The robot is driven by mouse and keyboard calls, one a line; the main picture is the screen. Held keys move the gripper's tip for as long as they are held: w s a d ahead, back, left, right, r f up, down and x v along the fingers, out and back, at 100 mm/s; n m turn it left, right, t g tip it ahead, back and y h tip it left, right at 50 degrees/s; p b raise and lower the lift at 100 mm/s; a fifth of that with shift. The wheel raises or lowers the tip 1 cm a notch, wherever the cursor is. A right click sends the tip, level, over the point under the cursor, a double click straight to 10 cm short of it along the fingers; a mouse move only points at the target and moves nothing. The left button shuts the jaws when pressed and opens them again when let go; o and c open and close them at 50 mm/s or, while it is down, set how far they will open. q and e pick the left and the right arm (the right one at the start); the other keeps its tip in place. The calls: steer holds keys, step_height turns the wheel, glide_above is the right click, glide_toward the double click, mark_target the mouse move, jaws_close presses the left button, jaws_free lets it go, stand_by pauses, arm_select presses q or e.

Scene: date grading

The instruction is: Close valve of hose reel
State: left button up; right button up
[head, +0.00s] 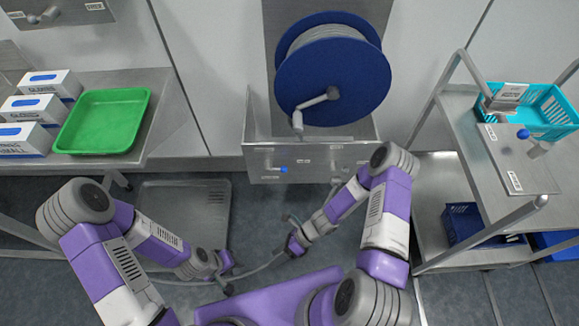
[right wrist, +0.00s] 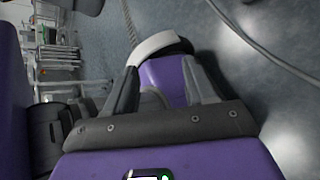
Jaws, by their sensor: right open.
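The hose reel (head: 333,80) is a large blue drum of pale hose on the back wall. A small blue lever (head: 281,169), apparently the valve handle, shows on the front of the metal bracket (head: 310,158) below the reel. My right gripper (head: 291,246) is low over the floor, in front of and below the bracket, apart from the lever. In the right wrist view its fingers (right wrist: 162,80) are spread, with a purple and white part seen between them. My left gripper (head: 229,275) is low at centre-left, close to the grey hose; its finger opening is unclear.
A grey hose (head: 262,267) runs low past both grippers. At left, a steel table (head: 165,115) holds a green tray (head: 103,121) and glove boxes (head: 30,108). At right, a steel cart (head: 440,190) carries a turquoise basket (head: 540,108). A floor grate (head: 185,205) lies left of centre.

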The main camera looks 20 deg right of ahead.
steer(key=w+r+m+t+y+p, duration=0.2)
steer(key=w+r+m+t+y, duration=0.15)
steer(key=w+m+t, duration=0.7)
steer(key=m+t+h+p, duration=0.3)
steer(key=m+t+h, duration=0.45)
steer(key=m, duration=1.45)
glide_toward(286, 171)
steer(key=w, duration=0.2)
steer(key=shift+n+y, duration=0.25)
steer(key=shift+y, duration=0.05)
steer(key=x, duration=0.4)
steer(key=b+x, duration=0.1)
steer(key=x, duration=0.2)
steer(key=shift+a+f, duration=0.25)
steer(key=shift+f, duration=0.05)
arm_select(q)
step_height(286, 171, up, 5)
steer(key=shift+r, duration=0.1)
arm_select(e)
steer(key=shift+c, duration=0.4)
jaws_close()
